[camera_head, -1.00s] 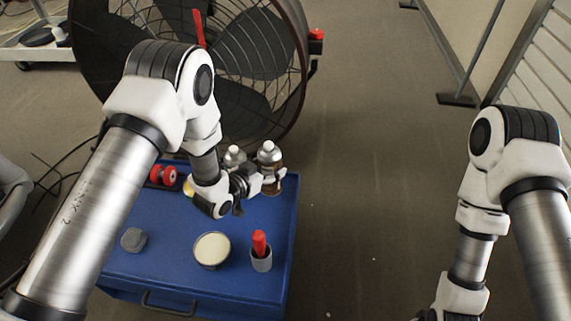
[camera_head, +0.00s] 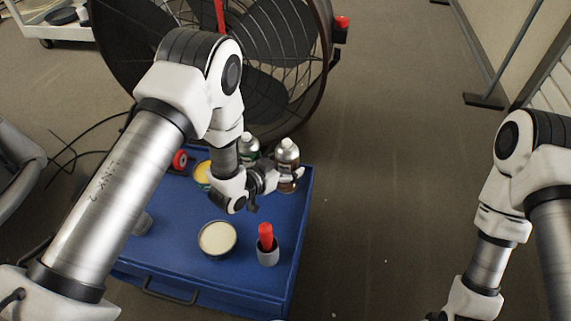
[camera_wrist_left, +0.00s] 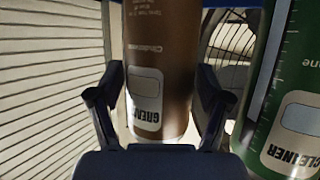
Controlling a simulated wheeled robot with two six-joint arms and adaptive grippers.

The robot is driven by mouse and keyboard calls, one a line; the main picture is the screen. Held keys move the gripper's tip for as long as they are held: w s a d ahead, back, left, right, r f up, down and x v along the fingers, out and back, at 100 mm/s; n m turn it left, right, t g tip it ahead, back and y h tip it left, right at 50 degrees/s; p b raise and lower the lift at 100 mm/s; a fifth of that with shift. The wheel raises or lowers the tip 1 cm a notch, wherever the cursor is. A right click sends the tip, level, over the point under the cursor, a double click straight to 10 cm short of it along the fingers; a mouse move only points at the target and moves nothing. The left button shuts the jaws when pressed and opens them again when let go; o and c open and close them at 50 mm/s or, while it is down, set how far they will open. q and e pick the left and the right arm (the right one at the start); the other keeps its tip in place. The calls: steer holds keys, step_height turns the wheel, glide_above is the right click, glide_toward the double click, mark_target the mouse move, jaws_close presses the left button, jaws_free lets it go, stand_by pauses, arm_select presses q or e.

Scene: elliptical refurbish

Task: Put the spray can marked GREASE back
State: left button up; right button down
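The brown GREASE spray can (camera_head: 289,171) has a silvery top and stands upright at the cart's back right corner. In the left wrist view the can (camera_wrist_left: 160,60) lies between the two fingers, its label upside down. My left gripper (camera_head: 285,178) reaches it from the left. In the left wrist view my left gripper (camera_wrist_left: 160,85) has one finger at each side of the can, very near or touching; I cannot tell whether they press on it. My right gripper (camera_head: 438,316) is at the bottom edge, mostly cut off.
A green CLEANER can (camera_wrist_left: 287,115) stands close beside the GREASE can. The blue cart (camera_head: 185,250) also bears a cream-topped round tin (camera_head: 217,238), a grey cup (camera_head: 268,256) with a red-handled item, and a yellow tin (camera_head: 202,173). A big fan (camera_head: 262,85) stands behind. Floor at right is clear.

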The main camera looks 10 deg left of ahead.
arm_select(q)
steer(key=shift+r, duration=0.15)
steer(key=shift+s+a+r, duration=0.15)
steer(key=shift+s+r, duration=0.05)
steer(key=p+v, duration=0.3)
steer(key=v, duration=0.8)
steer(key=shift+s, duration=0.25)
steer(key=shift+r, duration=0.1)
steer(key=shift+r+p, duration=0.1)
steer(key=shift+p, duration=0.2)
